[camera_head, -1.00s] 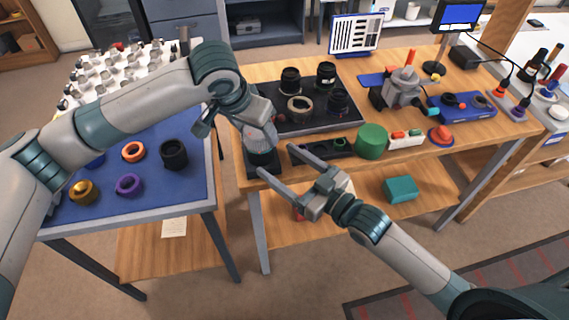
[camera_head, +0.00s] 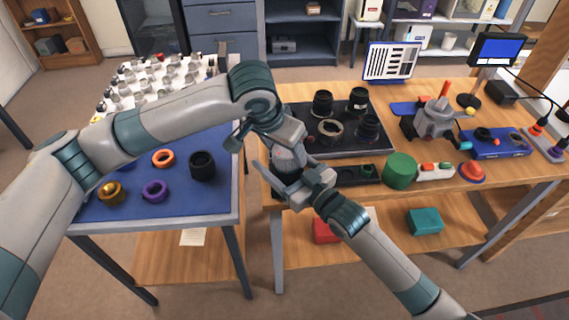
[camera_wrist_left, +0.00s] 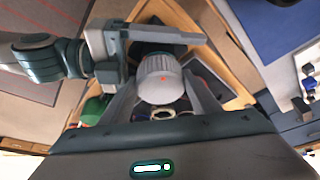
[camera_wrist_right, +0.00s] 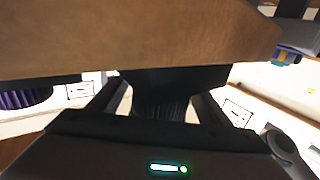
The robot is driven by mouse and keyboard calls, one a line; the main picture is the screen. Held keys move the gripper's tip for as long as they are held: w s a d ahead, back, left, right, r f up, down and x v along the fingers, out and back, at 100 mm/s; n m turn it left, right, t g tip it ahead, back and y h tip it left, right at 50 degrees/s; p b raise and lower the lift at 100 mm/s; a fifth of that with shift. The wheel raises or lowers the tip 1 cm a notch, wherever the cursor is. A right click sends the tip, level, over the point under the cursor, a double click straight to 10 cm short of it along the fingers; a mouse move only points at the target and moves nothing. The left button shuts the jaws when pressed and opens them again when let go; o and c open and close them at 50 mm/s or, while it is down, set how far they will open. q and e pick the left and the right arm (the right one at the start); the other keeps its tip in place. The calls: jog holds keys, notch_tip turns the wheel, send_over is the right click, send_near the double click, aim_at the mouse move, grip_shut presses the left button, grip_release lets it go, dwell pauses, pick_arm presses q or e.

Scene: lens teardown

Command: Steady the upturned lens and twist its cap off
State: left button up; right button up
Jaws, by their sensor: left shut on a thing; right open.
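The upturned lens (camera_head: 289,158) stands at the left front corner of the wooden bench. Its upper part is pale and ribbed; in the left wrist view this pale part (camera_wrist_left: 160,78) sits between the fingers. My left gripper (camera_head: 286,143) is shut on it from above. My right gripper (camera_head: 282,172) is open at the lens from the front, lower down. In the right wrist view a dark ribbed part of the lens (camera_wrist_right: 160,103) lies between the open fingers, with gaps visible on both sides. The lens's foot is mostly hidden by my right gripper.
A dark mat (camera_head: 312,145) with several black lens parts lies behind. A black tray (camera_head: 350,175), a green cylinder (camera_head: 399,170) and a red button (camera_head: 472,172) stand to the right. A blue-topped table (camera_head: 180,198) with rings is at the left.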

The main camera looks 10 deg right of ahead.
jog(key=shift+w, duration=0.1)
jog(key=shift+c, duration=0.7)
jog(key=c, duration=1.3)
pick_arm(q)
jog(key=shift+s+n+t+y, duration=0.1)
jog(key=shift+n+t+y, duration=0.25)
jog(key=shift+n, duration=0.95)
pick_arm(e)
jog(key=shift+c, duration=0.2)
pick_arm(q)
jog(key=shift+d, duration=0.1)
jog(key=shift+n+y, duration=0.25)
jog(key=shift+n, duration=0.35)
jog(key=shift+n+y, duration=0.3)
jog(key=shift+n, duration=0.4)
jog(key=shift+d+n+y, duration=0.15)
jog(key=shift+n+y, duration=0.35)
jog(key=shift+n, duration=0.8)
